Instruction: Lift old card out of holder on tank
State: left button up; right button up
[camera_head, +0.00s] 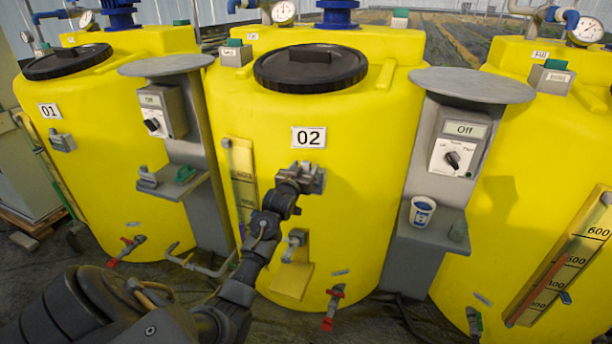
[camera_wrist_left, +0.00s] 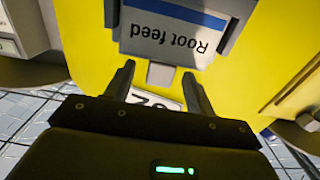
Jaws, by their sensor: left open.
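Tank 02 (camera_head: 345,210), a yellow tank with a black lid, stands in the middle of the head view with its 02 plate (camera_head: 308,137). My left gripper (camera_head: 308,178) is in front of the tank, just below that plate. In the left wrist view a card (camera_wrist_left: 172,35) reading "Root feed", with a blue stripe, sits upside down in a grey holder (camera_wrist_left: 111,14). A narrow grey tab (camera_wrist_left: 160,75) extends from the card towards my open left gripper (camera_wrist_left: 160,88), between the fingertips in the picture. Contact cannot be told. My gripper hides the card in the head view.
Yellow tanks stand left (camera_head: 95,110) and right (camera_head: 520,150). Between them are grey posts with a dial box (camera_head: 458,145) and small shelves. A white-and-blue cup (camera_head: 422,212) stands on the right shelf; a green item (camera_head: 185,174) lies on the left one.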

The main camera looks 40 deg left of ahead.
pick_arm(q)
jog(key=shift+w+a, duration=0.1)
jog(key=shift+w, duration=0.15)
jog(key=shift+c, duration=0.4)
jog(key=c, duration=1)
jog(key=shift+r, duration=0.45)
notch_tip(320, 180, up, 27)
jog(key=shift+r+b, duration=0.1)
jog(key=shift+b, duration=0.9)
